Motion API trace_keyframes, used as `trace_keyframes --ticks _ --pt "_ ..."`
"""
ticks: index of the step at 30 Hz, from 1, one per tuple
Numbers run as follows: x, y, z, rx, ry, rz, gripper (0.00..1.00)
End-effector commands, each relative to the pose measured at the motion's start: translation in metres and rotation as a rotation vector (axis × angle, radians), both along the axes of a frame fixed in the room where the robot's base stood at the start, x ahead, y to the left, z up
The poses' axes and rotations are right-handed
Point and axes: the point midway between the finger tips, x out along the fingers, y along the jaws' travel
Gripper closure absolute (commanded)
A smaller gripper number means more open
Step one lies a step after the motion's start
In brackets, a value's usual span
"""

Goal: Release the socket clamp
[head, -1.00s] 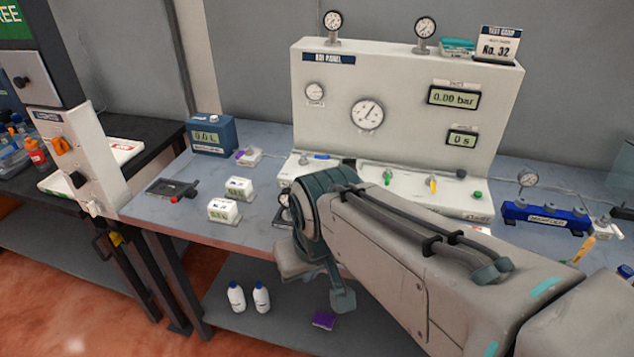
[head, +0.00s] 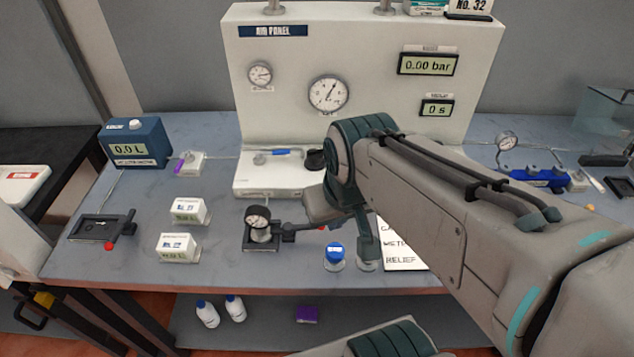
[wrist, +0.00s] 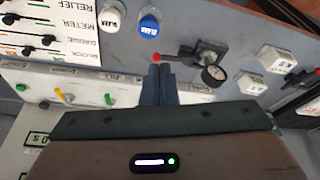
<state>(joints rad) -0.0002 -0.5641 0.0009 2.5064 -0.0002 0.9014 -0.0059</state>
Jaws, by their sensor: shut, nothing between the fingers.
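The socket clamp (head: 287,232) is a dark lever on a small black base at the front of the bench. A round gauge (head: 258,222) stands upright in its socket. The lever points right in the head view and ends in a red knob (head: 321,227). In the wrist view the red knob (wrist: 156,57) shows just beyond my gripper (wrist: 158,68). Its two fingers are together and empty; I cannot tell whether they touch the knob. In the head view the arm hides the fingertips. A second dark clamp base (head: 95,229), without a gauge, lies at the left.
A blue-capped item (head: 334,253) and a white-capped one (wrist: 110,15) stand right of the clamp. Two white boxes (head: 188,211) (head: 177,247) lie to its left. The air panel (head: 290,70) rises behind. Some bench between boxes and clamp is clear.

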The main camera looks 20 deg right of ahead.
Motion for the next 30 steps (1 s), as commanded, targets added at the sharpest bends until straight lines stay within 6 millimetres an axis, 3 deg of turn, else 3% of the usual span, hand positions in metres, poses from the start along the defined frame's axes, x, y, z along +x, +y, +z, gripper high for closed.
trace_keyframes --ticks 9,14,23,30 --pt "0.001 0.000 0.000 0.000 0.002 -0.001 1.00" --pt "0.013 -0.001 0.004 0.005 0.038 -0.018 1.00" --pt "0.075 -0.006 0.012 0.031 0.206 -0.100 1.00" --pt "0.131 -0.011 0.002 0.052 0.352 -0.170 1.00"
